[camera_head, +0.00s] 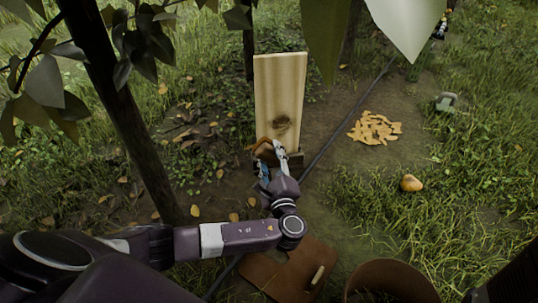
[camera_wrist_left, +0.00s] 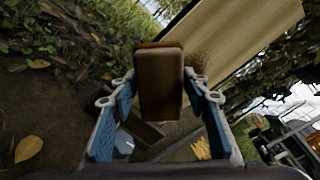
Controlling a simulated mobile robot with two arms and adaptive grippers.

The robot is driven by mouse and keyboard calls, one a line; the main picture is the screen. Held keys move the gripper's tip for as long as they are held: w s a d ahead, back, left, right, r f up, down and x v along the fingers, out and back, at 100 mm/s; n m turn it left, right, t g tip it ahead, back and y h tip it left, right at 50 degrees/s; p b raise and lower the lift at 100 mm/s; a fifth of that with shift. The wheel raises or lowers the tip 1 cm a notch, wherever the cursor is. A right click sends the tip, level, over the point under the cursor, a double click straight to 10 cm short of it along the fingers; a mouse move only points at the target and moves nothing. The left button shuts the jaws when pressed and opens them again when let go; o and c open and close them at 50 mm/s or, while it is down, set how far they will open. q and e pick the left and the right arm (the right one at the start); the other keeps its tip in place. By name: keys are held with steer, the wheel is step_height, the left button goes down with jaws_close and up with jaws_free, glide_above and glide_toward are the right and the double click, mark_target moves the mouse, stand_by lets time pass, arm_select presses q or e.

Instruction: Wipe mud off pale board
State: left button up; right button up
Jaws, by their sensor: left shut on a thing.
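The board also shows tilted at the top of the wrist view (camera_wrist_left: 235,30), with part of the mud beside the brown pad. My left gripper (camera_head: 271,156) is just in front of the board's lower end, shut on a block-like brown pad (camera_wrist_left: 160,85). The pad is below the mud patch in the head view. I cannot tell whether it touches the board. My right gripper is not in view.
A dark tree trunk (camera_head: 120,120) rises at left, with leaves hanging above. A dark hose (camera_head: 345,115) runs past the board. A pile of orange-tan pieces (camera_head: 375,129) and a pear (camera_head: 411,183) lie at right. A brown sheet (camera_head: 285,278) and a round brown container (camera_head: 390,276) are in front.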

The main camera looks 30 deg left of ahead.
mark_target(264, 130)
arm_select(q)
steer(key=b+x, duration=0.3)
steer(key=x, duration=0.2)
steer(key=shift+w+a+b, duration=0.3)
steer(key=shift+b, duration=0.1)
steer(key=shift+r, duration=0.1)
steer(key=shift+b+x, duration=0.3)
steer(key=shift+x, duration=1)
stand_by(0.4)
steer(key=shift+d, duration=0.1)
